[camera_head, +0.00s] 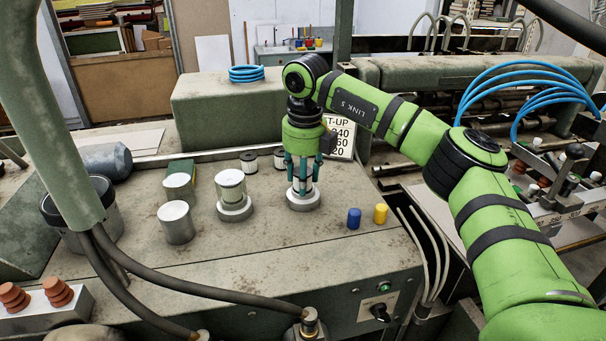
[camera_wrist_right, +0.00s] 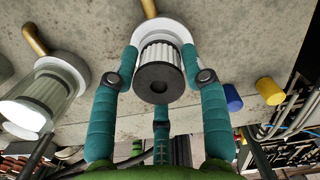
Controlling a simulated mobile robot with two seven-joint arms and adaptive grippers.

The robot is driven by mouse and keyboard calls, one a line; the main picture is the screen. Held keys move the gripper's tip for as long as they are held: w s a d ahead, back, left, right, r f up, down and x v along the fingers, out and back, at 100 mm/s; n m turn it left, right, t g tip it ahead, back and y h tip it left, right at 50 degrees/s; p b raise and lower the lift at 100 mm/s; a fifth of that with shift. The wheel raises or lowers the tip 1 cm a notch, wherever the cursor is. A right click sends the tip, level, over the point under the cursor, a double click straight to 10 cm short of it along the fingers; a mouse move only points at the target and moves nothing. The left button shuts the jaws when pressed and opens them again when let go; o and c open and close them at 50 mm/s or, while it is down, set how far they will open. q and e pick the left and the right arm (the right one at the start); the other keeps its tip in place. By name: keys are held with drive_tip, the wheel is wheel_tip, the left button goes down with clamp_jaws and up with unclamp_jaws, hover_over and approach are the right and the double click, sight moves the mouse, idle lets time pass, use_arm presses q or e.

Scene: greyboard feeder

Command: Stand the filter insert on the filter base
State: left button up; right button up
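The filter insert (camera_wrist_right: 158,82) is a white pleated cylinder with a dark end cap that has a hole. My right gripper (camera_head: 302,186) points straight down, its teal fingers around the insert. In the wrist view the right gripper's (camera_wrist_right: 159,62) two side fingertips lie against the insert's sides. The filter base (camera_head: 304,203) is a pale round piece on the machine top, directly under the insert. Its pale ring also shows in the wrist view (camera_wrist_right: 178,30). The insert looks upright and in line with the base; the exact contact is hidden. My left gripper is out of view.
A similar base with a clear-walled filter housing (camera_head: 231,188) stands to the left, beside metal cans (camera_head: 177,224). A blue plug (camera_head: 354,218) and a yellow plug (camera_head: 381,213) stand to the right. A sign (camera_head: 341,138) stands behind. The front surface is clear.

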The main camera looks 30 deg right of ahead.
idle(0.3)
drive_tip(key=shift+r, duration=0.6)
drive_tip(key=r, duration=0.3)
drive_tip(key=r+b, duration=0.1)
drive_tip(key=r, duration=0.2)
drive_tip(key=r+b, duration=0.1)
drive_tip(key=r, duration=0.2)
drive_tip(key=shift+s+a+r, duration=0.1)
drive_tip(key=shift+s+r, duration=0.3)
drive_tip(key=shift+r, duration=0.65)
